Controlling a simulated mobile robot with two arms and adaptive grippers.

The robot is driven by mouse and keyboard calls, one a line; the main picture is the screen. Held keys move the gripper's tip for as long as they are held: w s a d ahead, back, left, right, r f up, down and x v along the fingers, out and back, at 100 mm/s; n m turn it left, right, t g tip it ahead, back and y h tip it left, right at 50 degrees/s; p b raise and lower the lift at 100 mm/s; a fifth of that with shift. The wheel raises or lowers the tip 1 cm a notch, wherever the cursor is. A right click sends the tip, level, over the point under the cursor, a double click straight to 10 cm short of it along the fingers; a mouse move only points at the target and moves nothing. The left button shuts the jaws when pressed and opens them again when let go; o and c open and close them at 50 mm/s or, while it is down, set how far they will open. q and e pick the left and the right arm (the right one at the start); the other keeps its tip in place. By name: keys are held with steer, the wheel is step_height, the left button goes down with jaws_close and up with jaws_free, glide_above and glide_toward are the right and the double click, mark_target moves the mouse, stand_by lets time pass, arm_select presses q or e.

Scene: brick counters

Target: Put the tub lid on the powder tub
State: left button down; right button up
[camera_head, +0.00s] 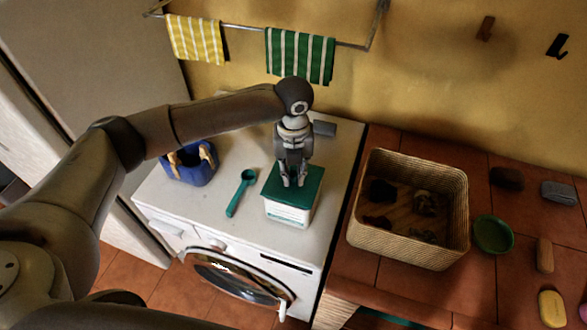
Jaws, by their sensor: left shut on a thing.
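The powder tub (288,213) is a white box with a green label band, standing on the white washing machine near its front edge. The green tub lid (312,183) lies over the top of the tub, and I see no clear gap between them. My left gripper (293,182) points straight down at the middle of the lid and is shut on it. The fingertips hide the lid's centre. My right gripper is not in view.
A grey object (324,128) lies behind. A wicker basket (455,190) stands on the tiled counter at right, beside a green dish (493,235).

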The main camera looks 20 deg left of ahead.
arm_select(q)
steer(key=shift+f, duration=0.55)
steer(key=c, duration=0.9)
jaws_free()
steer(key=shift+r, duration=0.1)
step_height(320, 180, up, 7)
steer(key=p, duration=0.7)
steer(key=shift+r+p, duration=0.95)
